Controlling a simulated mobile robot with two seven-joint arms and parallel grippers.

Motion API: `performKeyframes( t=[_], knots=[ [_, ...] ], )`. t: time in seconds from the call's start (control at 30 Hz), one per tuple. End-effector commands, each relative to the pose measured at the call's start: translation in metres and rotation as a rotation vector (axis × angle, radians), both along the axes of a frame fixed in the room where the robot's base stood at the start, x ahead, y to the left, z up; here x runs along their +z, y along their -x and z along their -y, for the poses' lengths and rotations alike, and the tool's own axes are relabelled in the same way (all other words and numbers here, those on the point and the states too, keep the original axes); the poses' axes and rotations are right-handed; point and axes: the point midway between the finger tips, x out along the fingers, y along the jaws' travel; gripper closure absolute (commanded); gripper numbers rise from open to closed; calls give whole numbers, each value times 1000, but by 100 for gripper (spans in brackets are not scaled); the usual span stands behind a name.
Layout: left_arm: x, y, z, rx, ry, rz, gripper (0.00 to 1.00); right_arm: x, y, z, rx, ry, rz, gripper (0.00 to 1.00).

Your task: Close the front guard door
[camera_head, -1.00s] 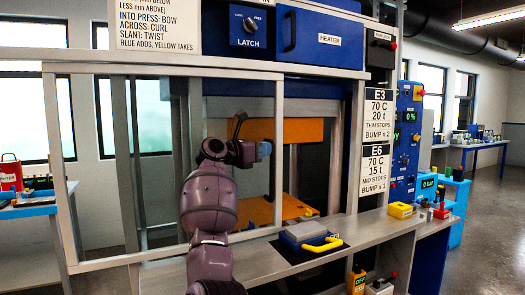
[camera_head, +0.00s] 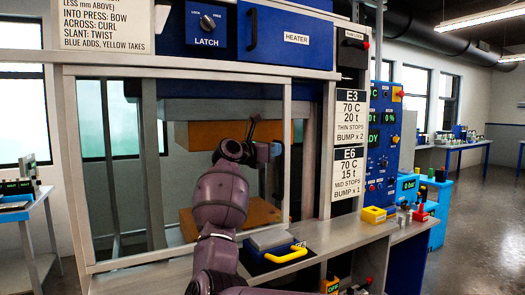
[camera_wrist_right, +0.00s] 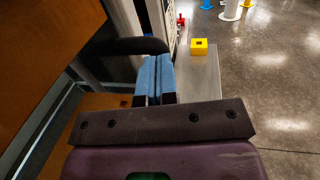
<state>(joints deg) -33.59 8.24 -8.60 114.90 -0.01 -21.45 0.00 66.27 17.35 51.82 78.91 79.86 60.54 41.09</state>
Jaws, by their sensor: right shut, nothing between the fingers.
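The front guard door (camera_head: 75,165) is a grey metal frame with a see-through middle across the press front. Its right upright (camera_head: 287,170) stands short of the press's right post (camera_head: 325,150), leaving a narrow gap. My right gripper (camera_head: 276,150) is shut and empty, with its blue fingertips just left of that upright; whether they touch is hard to tell. The right wrist view shows the blue fingers (camera_wrist_right: 155,80) pressed together. My left gripper is not in view.
The orange press plates (camera_head: 245,212) lie behind my right arm. A bench holds a grey-blue case with a yellow handle (camera_head: 286,254) and a yellow block (camera_head: 374,214). The blue control panel (camera_head: 383,140) stands right. Open floor lies beyond at the right.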

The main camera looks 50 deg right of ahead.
Motion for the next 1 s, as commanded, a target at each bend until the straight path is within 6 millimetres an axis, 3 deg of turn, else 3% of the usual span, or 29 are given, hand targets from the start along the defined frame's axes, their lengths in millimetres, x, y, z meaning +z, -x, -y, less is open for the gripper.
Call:
performKeyframes(
  t=[0.3,0.5,0.7,1.0],
  knots=[
    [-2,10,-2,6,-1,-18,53,2,43,97,-7,-1,1,100],
    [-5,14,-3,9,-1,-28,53,1,61,143,-4,0,1,100],
    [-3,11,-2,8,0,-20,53,1,72,170,-2,0,1,100],
    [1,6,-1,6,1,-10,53,1,78,183,-2,0,1,100]
  ],
)
